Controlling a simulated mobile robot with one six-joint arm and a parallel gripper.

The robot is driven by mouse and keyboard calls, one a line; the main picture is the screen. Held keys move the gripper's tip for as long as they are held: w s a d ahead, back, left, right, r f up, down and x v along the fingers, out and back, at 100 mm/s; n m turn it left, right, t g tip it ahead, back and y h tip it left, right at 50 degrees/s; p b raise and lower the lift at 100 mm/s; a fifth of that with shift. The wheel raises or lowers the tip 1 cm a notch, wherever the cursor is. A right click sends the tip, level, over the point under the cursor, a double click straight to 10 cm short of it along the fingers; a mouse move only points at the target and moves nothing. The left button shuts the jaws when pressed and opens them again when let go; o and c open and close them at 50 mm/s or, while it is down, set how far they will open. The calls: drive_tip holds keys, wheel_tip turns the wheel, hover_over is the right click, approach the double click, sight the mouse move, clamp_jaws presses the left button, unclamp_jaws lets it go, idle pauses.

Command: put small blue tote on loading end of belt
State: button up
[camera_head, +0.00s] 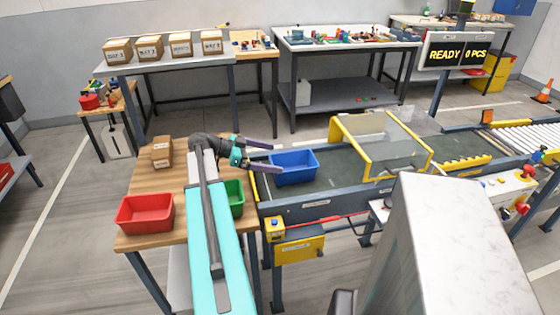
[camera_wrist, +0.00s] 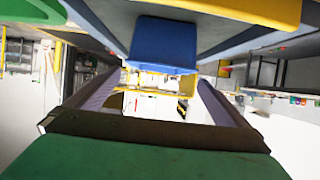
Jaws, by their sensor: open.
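The small blue tote (camera_head: 294,170) sits upright on the dark belt (camera_head: 335,183), at the belt's left end. It looks empty. The wrist view shows the tote (camera_wrist: 163,45) ahead of my fingers. My gripper (camera_head: 276,158) is open at the tote's left side, with its fingertips close to the tote's left rim. I cannot tell whether they touch it. In the wrist view my gripper (camera_wrist: 160,78) has its two fingers spread wide with nothing between them.
A red tote (camera_head: 145,214), a green tote (camera_head: 234,198) partly behind my arm, and small cartons (camera_head: 162,152) stand on the wooden table (camera_head: 150,183). A yellow-framed clear guard (camera_head: 385,148) spans the belt right of the blue tote. A sign (camera_head: 458,52) reads "READY 0 PCS".

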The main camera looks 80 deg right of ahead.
drive_tip(key=shift+v, duration=1.2)
drive_tip(key=shift+s, duration=0.1)
drive_tip(key=shift+r, duration=0.1)
